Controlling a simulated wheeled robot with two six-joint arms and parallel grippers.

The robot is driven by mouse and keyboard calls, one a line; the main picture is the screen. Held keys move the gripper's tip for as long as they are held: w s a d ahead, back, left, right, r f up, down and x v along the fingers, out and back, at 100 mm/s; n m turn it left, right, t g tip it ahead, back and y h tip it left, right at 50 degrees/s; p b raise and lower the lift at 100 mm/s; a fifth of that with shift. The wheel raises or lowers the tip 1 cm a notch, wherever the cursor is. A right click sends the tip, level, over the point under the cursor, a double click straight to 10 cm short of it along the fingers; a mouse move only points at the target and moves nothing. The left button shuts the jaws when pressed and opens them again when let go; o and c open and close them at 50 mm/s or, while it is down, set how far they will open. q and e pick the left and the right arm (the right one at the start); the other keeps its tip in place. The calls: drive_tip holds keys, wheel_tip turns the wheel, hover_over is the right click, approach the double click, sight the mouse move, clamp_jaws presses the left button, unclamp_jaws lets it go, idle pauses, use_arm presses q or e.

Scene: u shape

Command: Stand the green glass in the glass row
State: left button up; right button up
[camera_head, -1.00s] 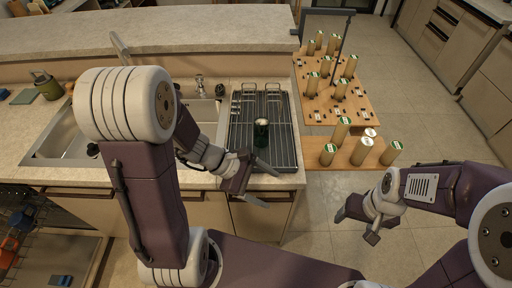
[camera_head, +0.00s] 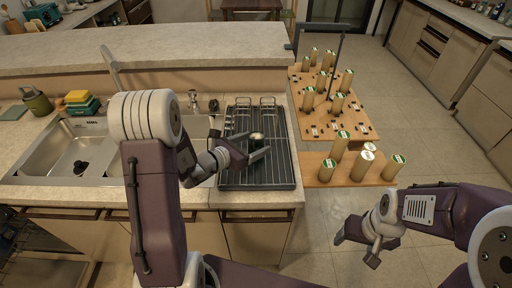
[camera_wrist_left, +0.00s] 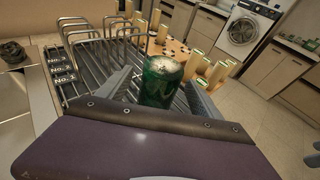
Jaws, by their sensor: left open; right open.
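The green glass (camera_head: 257,136) stands on the dark wire drying rack (camera_head: 240,180), its light top showing in the head view. The left wrist view shows the green glass (camera_wrist_left: 162,82) upright between my left fingers. My left gripper (camera_head: 259,147) is open, with a finger on either side of the glass; I cannot tell whether they touch it. Number tags (camera_wrist_left: 60,72) run along the rack's left side; I cannot tell which row is the glass row. My right gripper (camera_head: 356,250) is open and empty, above the floor right of the counter.
The sink (camera_head: 70,150) lies left of the rack. Wire loops (camera_head: 268,102) stand at the rack's back. A wooden board (camera_head: 330,175) with several green-capped cylinders (camera_head: 341,143) stands to the right. A raised counter ledge (camera_head: 150,42) runs behind.

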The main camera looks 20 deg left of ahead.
use_arm(q)
drive_tip(key=x, duration=0.4)
drive_tip(key=shift+w+d+p, duration=0.2)
drive_tip(key=shift+w+p, duration=0.05)
drive_tip(key=shift+p, duration=0.05)
drive_tip(key=shift+s, duration=0.1)
drive_tip(key=shift+c, duration=0.8)
clamp_jaws()
drive_tip(key=shift+r, duration=0.15)
drive_tip(key=s+d+r+b, duration=0.1)
drive_tip(key=s+d+r, duration=0.2)
drive_tip(key=d+r, duration=0.8)
drive_tip(key=shift+s+b, duration=0.2)
drive_tip(key=shift+b, duration=0.15)
drive_tip(key=shift+f, duration=0.1)
